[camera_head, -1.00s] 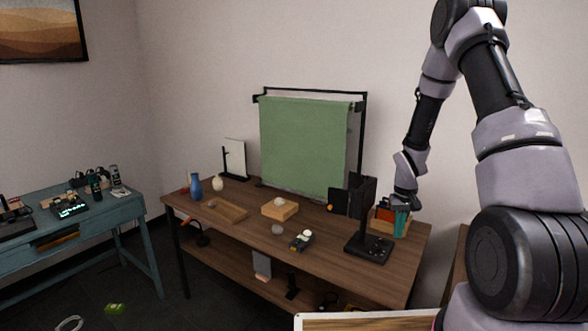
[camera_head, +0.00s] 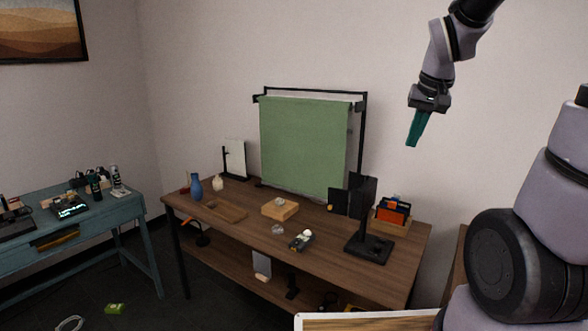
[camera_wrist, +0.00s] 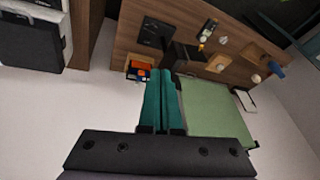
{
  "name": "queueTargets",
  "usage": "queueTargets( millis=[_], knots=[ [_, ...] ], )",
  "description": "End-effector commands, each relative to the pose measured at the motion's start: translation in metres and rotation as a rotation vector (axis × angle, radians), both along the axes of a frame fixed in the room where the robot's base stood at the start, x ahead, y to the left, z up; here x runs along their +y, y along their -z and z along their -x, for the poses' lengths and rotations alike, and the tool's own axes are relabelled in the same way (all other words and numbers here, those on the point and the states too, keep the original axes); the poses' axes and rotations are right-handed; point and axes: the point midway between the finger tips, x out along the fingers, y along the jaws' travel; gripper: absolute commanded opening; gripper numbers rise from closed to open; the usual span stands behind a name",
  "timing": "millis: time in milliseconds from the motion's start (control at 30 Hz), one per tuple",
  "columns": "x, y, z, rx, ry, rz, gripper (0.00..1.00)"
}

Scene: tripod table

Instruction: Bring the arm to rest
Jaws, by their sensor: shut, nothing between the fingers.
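My gripper (camera_head: 417,128) hangs in the air above the right end of the wooden table (camera_head: 345,257), in front of the bare wall. Its teal fingers point down and are shut with nothing between them. In the wrist view the two fingers (camera_wrist: 159,100) lie side by side, with the table (camera_wrist: 215,30) beyond them. My arm reaches up and out of the top of the head view.
A wooden box with orange and dark items (camera_head: 392,215) stands below my gripper. A black stand (camera_head: 370,245) is beside it. A green cloth backdrop (camera_head: 303,145) hangs at the table's back. A teal table (camera_head: 90,225) is at left. The air around my gripper is clear.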

Motion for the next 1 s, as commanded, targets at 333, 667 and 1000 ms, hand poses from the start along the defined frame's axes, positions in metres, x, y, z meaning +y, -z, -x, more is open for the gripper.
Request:
queueTargets(
  millis=[333, 667, 1000],
  knots=[
    [0.028, -0.073, 0.103, -0.169, 0.032, -0.120, 0.00],
    [0.037, -0.083, 0.136, -0.214, 0.034, -0.167, 0.00],
    [0.037, -0.084, 0.136, -0.214, 0.034, -0.166, 0.00]
  ],
)
